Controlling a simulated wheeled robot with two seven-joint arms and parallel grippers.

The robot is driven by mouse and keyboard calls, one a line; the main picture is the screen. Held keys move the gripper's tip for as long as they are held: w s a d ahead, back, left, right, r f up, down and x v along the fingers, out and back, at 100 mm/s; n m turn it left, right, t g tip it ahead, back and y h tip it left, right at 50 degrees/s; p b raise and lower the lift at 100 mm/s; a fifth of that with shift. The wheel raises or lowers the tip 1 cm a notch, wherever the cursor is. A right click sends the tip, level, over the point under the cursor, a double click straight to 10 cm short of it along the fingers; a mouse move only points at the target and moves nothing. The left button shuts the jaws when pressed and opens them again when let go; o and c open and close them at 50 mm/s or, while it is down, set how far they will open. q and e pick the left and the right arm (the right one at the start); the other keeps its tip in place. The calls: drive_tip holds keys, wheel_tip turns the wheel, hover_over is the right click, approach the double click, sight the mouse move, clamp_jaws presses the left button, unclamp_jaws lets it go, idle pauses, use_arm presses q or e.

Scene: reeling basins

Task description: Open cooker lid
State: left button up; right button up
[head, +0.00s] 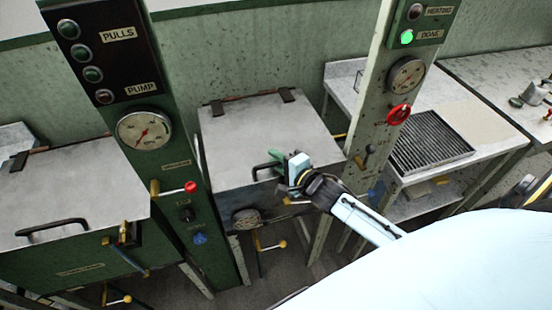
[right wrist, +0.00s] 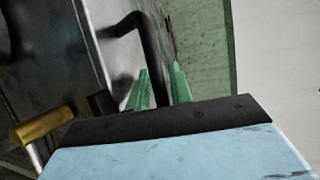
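The middle cooker's grey lid (head: 245,125) lies flat and closed, with two dark hinges at its back edge. Its black bar handle (head: 262,167) is near the front edge; it also shows in the right wrist view (right wrist: 149,38). My right gripper (head: 272,160) is at this handle, partly covering it. My left gripper is not in view.
A green control post (head: 175,190) with a gauge stands left of the cooker; a paler post (head: 375,110) with a red valve wheel (head: 398,114) stands right. Another lidded cooker (head: 75,190) is at the left. A bench with a dark grate (head: 430,142) is at the right.

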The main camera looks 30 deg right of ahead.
drive_tip(key=shift+w, duration=0.2)
clamp_jaws()
idle(0.3)
